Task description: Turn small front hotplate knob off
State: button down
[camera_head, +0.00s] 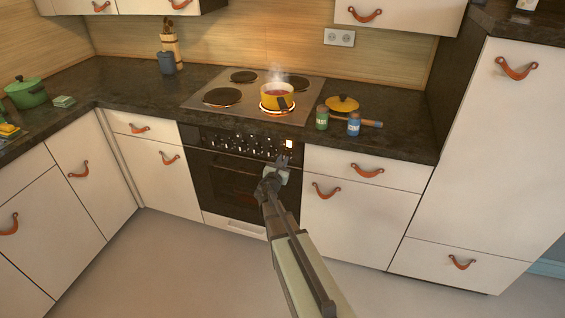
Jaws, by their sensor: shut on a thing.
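My gripper (282,161) is at the right part of this panel, just below the display. It is shut on a knob there, which the gripper mostly hides. I cannot read the knob's setting. The front right hotplate (265,109) glows orange around its rim. A yellow pot (277,96) with reddish contents stands on it, and steam rises from it. The other hotplates are dark.
A green jar (322,117), a blue jar (354,124) and a yellow lid (342,103) are on the counter right of the hob. Leather pulls stick out from the drawers and doors, including one (326,190) right of the oven. The floor (190,265) in front is clear.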

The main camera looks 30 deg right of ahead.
jog(key=shift+n, duration=0.6)
jog(key=c, duration=1.1)
grip_release()
jog(key=shift+c, duration=0.2)
jog(key=shift+s, duration=0.1)
jog(key=v, duration=1.3)
jog(key=shift+s+a, duration=0.2)
jog(key=shift+a, duration=0.05)
